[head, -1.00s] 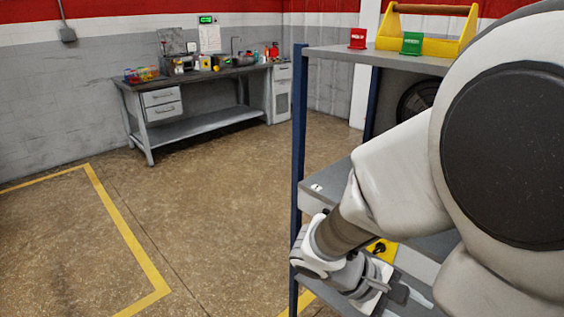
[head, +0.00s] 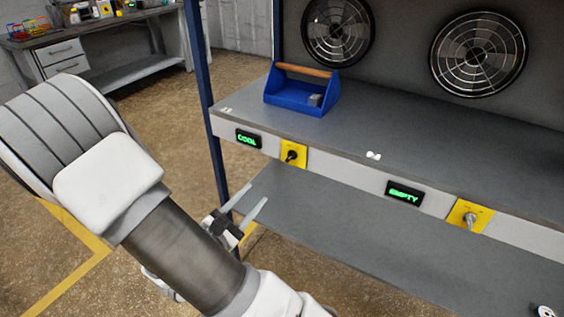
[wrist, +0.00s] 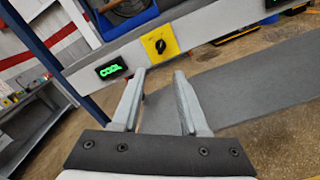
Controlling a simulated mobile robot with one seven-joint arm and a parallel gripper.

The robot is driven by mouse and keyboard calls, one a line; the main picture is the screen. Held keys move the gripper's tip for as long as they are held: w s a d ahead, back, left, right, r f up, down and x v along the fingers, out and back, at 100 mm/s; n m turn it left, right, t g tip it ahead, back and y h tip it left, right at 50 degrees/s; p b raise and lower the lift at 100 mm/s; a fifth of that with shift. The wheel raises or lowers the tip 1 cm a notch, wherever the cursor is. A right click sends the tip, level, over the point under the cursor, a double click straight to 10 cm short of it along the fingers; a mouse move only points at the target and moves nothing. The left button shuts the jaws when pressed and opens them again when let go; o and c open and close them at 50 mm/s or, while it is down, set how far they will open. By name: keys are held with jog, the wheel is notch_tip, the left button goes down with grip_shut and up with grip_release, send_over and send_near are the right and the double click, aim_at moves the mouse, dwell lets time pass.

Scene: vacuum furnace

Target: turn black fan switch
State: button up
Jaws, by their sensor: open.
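The black fan switch (head: 291,155) is a small black knob on a yellow plate, on the shelf's pale front edge right of a green "COOL" display (head: 248,138). In the wrist view the black switch (wrist: 160,46) is upper centre, beyond the fingertips, with the COOL display (wrist: 111,68) to its left. My gripper (head: 247,205) is open and empty, below and left of the switch in the head view and apart from it. Its two fingers (wrist: 158,75) point toward the shelf edge. A second, grey switch (head: 470,217) on a yellow plate is further right.
A blue toolbox (head: 302,92) stands on the shelf above. Two round fans (head: 338,30) are behind it. An "EMPTY" display (head: 404,193) is beside the grey switch. A blue post (head: 205,90) rises at the shelf's left end. The lower shelf (head: 350,230) looks mostly bare.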

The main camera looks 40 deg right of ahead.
aim_at(289, 159)
jog(key=b+x, duration=0.1)
jog(key=x, duration=1.5)
jog(key=shift+d, duration=0.45)
grip_shut()
